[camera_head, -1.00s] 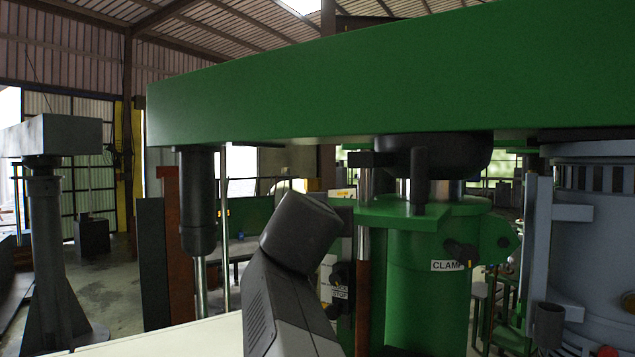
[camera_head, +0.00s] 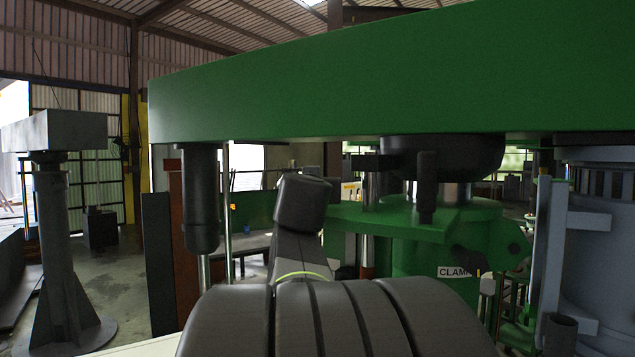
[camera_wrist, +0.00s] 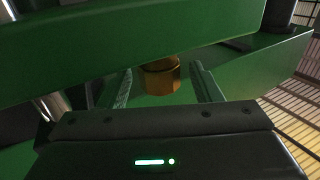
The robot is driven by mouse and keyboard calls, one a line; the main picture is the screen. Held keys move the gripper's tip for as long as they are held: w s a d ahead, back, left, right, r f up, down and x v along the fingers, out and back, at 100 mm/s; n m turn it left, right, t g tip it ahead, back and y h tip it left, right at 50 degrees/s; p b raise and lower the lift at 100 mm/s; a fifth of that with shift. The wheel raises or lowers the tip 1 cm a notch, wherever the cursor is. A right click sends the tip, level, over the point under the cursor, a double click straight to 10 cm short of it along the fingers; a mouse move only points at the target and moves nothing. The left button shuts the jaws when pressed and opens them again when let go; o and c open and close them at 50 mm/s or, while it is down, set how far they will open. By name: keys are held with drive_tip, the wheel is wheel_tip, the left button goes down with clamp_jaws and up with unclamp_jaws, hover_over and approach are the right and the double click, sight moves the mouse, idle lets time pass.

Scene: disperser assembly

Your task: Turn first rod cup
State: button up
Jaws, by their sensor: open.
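In the wrist view, a brass-coloured, faceted piece (camera_wrist: 161,78) hangs below the edge of a green beam (camera_wrist: 130,45); it may be the rod cup. My gripper (camera_wrist: 163,70) is open, with one finger on each side of this piece. Gaps show on both sides, and the jaws do not grip it. The top of the piece is hidden by the beam. In the head view, my arm hides the gripper and the brass piece does not show.
The long green beam (camera_head: 330,95) crosses above my arm. A black sleeve on a rod (camera_head: 199,200) hangs at left. A green column marked CLAMP (camera_head: 425,260) and a grey-blue machine (camera_head: 600,240) stand at right. A grey stand (camera_head: 60,250) is far left.

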drive_tip(key=shift+w+d, duration=0.15)
drive_tip(key=shift+w, duration=1.35)
drive_tip(key=c, duration=1)
